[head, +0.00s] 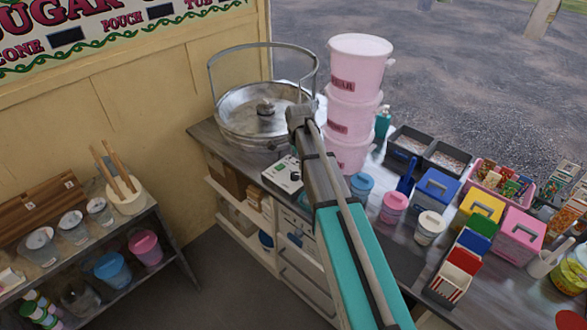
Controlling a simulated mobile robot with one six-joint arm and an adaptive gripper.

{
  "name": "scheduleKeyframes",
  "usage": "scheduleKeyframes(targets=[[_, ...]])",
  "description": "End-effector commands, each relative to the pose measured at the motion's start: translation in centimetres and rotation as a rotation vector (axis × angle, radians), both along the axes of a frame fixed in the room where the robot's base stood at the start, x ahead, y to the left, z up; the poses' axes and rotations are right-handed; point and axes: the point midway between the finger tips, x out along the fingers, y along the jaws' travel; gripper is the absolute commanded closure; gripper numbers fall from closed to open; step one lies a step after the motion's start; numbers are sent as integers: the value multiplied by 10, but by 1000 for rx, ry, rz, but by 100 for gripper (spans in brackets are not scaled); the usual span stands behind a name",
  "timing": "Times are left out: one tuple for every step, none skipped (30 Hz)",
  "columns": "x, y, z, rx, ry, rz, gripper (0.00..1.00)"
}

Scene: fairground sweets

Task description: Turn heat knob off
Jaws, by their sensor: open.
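A pale control box (283,178) sits on the counter in front of the candy floss machine, with a small black heat knob (295,176) on its right part. The round metal machine bowl (238,130) stands behind it, with a hub in its middle and a hoop handle above. My arm reaches up from the bottom, and my gripper (297,112) is at its far end, by the bowl's right side in the picture and apart from the knob. The gripper is open and looks empty. The fingers are small and seen from behind. The knob's setting is too small to read.
A stack of pink sugar tubs (358,95) stands right of my gripper. Small pots, a blue box (433,188) and colored containers crowd the counter to the right. A lower shelf (70,270) with pots is at left. Dark floor is clear between.

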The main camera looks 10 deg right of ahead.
Motion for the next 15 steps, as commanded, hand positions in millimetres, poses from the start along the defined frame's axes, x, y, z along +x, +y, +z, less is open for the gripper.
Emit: scheduleKeyframes(targets=[[16, 0, 10, 2, -2, -55, 13], [21, 0, 12, 3, -2, -88, 13], [27, 0, 14, 5, -5, -128, 13], [31, 0, 16, 6, -5, -155, 13], [34, 0, 17, 7, -6, -179, 13], [38, 0, 18, 9, -7, -207, 13], [40, 0, 19, 9, -7, -223, 13], [42, 0, 20, 10, -8, -238, 13], [44, 0, 20, 11, -8, -253, 13], [45, 0, 21, 11, -8, -262, 13], [45, 0, 21, 11, -8, -268, 13], [46, 0, 21, 12, -8, -273, 13], [46, 0, 21, 12, -9, -275, 13], [46, 0, 21, 12, -9, -276, 13], [45, 0, 20, 12, -9, -277, 13]])
